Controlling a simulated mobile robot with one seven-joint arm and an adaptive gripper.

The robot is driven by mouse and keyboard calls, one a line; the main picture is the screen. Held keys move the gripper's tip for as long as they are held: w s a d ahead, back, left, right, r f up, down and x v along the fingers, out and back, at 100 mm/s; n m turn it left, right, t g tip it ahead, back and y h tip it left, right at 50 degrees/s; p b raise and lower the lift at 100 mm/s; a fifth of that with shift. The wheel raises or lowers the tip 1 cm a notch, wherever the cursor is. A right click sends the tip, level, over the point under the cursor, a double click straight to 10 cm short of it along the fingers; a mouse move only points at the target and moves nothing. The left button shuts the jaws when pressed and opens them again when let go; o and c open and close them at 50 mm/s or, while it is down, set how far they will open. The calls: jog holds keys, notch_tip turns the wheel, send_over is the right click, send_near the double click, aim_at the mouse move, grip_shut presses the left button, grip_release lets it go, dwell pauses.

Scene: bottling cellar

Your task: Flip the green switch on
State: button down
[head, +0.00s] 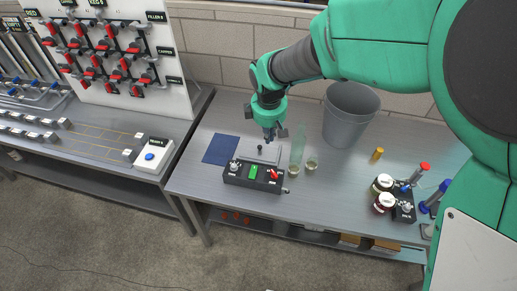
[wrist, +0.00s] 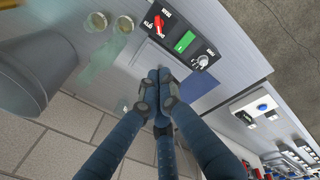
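The green switch (head: 253,172) sits in the middle of a black control box (head: 240,181) near the bench's front edge. It also shows as a green rectangle in the wrist view (wrist: 184,41). My gripper (head: 270,137) is above the bench, behind the box and apart from it. In the wrist view its fingers come together at the tips (wrist: 158,74), shut with nothing seen between them. The switch face is unobstructed, but its on or off position is too small to tell.
A red switch (head: 275,175) and a grey knob (head: 234,166) flank the green one. Small jars (head: 311,164) stand right of the box; a grey bin (head: 350,115) stands behind. A blue mat (head: 220,149) lies left.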

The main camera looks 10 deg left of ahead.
jog(key=n, duration=0.2)
send_over(255, 165)
jog(key=s, duration=0.3)
notch_tip(255, 165, down, 6)
jog(key=shift+w+r, duration=0.15)
jog(key=shift+r, duration=0.1)
jog(key=f, duration=0.4)
jog(key=w+f+b, duration=0.1)
jog(key=f, duration=0.4)
jog(key=w+f+b, duration=0.1)
jog(key=f, duration=0.3)
jog(key=shift+w+f, duration=0.1)
jog(key=shift+f, duration=0.3)
jog(key=shift+w+d+g+p, duration=0.1)
jog(key=shift+g+p, duration=0.2)
jog(key=shift+p, duration=0.05)
jog(key=shift+w+f+g+p, duration=0.25)
jog(key=shift+g+p, duration=0.25)
jog(key=shift+p, duration=0.65)
jog(key=shift+f, duration=0.35)
jog(key=shift+s, duration=0.1)
